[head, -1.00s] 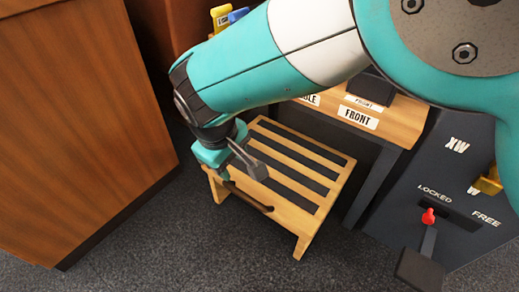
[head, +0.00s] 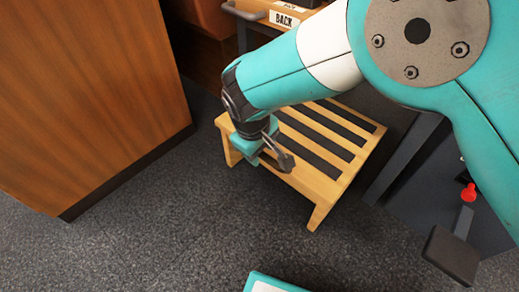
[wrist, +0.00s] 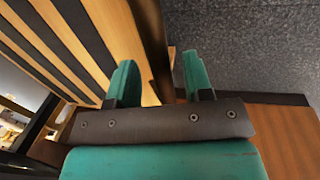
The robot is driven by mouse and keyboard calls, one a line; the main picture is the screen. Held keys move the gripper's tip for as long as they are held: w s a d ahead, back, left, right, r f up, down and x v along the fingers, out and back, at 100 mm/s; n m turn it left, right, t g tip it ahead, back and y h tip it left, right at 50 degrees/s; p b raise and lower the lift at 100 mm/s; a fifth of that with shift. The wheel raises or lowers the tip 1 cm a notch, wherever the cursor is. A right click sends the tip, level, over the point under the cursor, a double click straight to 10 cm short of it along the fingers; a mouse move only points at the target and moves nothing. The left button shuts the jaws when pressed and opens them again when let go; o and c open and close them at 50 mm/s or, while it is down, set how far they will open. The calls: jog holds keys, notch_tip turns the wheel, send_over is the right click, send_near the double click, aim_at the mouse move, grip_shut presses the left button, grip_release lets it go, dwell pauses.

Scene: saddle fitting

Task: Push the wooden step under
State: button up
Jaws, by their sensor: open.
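The wooden step (head: 314,188), pale wood with dark strips across its top, stands on the carpet in the middle of the head view. Its far side is near the dark bench frame (head: 398,165), and my arm covers part of that area. My gripper (head: 272,157) is at the step's near left edge, pointing down. In the wrist view my gripper (wrist: 160,84) has its two teal fingers apart, with the step's edge (wrist: 148,40) showing between and beyond them. The striped top (wrist: 95,25) fills the left there. I cannot tell whether the fingers touch it.
A large wooden cabinet (head: 95,90) stands on the left, with a carpet gap before the step. A shelf labelled BACK (head: 284,19) is behind. A red-knobbed lever (head: 468,193) is at the right.

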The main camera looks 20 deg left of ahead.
grip_shut()
jog(key=p, duration=0.8)
send_over(301, 125)
jog(key=s, duration=0.3)
jog(key=shift+w+a+r, duration=0.1)
jog(key=shift+w+a, duration=0.15)
jog(key=shift+w, duration=0.6)
grip_release()
jog(key=shift+d, duration=0.1)
notch_tip(301, 125, up, 17)
jog(key=s+a+p, duration=0.1)
jog(key=s+p, duration=0.2)
jog(key=p, duration=0.4)
jog(key=shift+p, duration=0.35)
jog(key=shift+a, duration=0.1)
